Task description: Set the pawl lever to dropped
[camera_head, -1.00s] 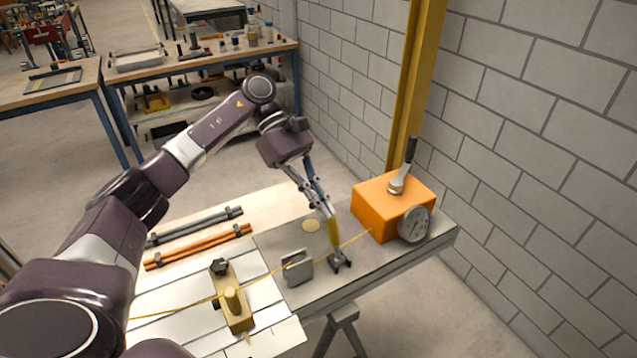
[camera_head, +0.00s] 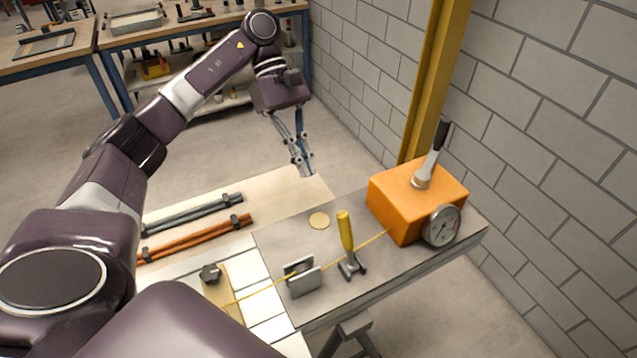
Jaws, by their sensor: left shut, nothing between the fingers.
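The pawl lever (camera_head: 346,232) has a yellow handle on a small dark forked base (camera_head: 351,266), fixed on the grey plate. It stands nearly upright, its top leaning slightly left. My left gripper (camera_head: 304,171) is shut and empty, above and to the left of the lever's handle, apart from it. A yellow cord (camera_head: 371,239) runs past the lever base between the orange box (camera_head: 390,205) and a small upright metal plate (camera_head: 305,281). My right gripper is not in view.
The orange box carries a black-handled lever (camera_head: 432,156) and a round gauge (camera_head: 442,226). Orange rods (camera_head: 194,238) and grey rods (camera_head: 190,215) lie on the bench at left. A brick wall (camera_head: 560,110) and yellow post (camera_head: 432,85) stand behind.

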